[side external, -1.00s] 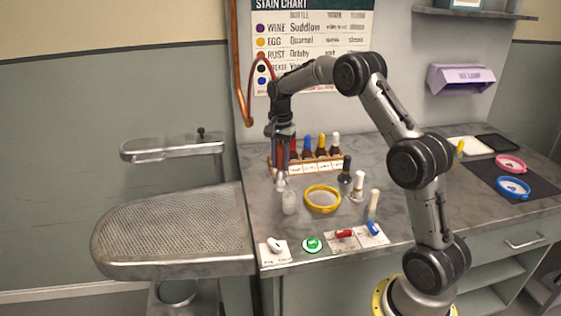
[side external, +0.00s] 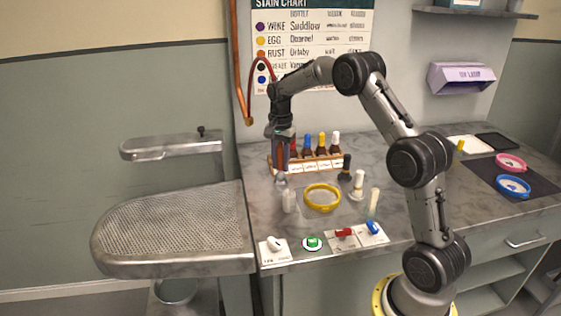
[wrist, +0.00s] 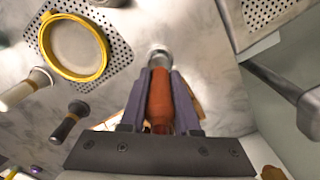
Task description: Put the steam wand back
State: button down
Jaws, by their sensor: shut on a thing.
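The steam wand (wrist: 160,100) has an orange-brown grip and a metal tip. My gripper (wrist: 160,85) is shut on its grip, with a purple-grey finger on each side. In the side external view my gripper (side external: 281,160) points down over the left part of the counter, in front of the bottle rack. The wand's pale metal tip (side external: 281,181) shows below the fingers, just above a small translucent cylinder (side external: 289,201). I cannot tell whether tip and cylinder touch. A red hose (side external: 262,66) loops from the copper pipe (side external: 240,80) toward my wrist.
A bottle rack (side external: 315,164) stands close behind my gripper. Switches and a green button (side external: 312,244) line the front edge. The perforated pressing board (side external: 170,230) is at left.

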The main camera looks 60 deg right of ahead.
aim_at(280, 144)
jog(key=shift+f, duration=0.85)
dwell(0.7)
jog(key=c, duration=0.6)
grip_release()
jog(key=shift+o, duration=0.5)
jog(key=shift+o, duration=1.3)
jog(key=shift+r, duration=0.1)
jog(key=shift+r, duration=3.65)
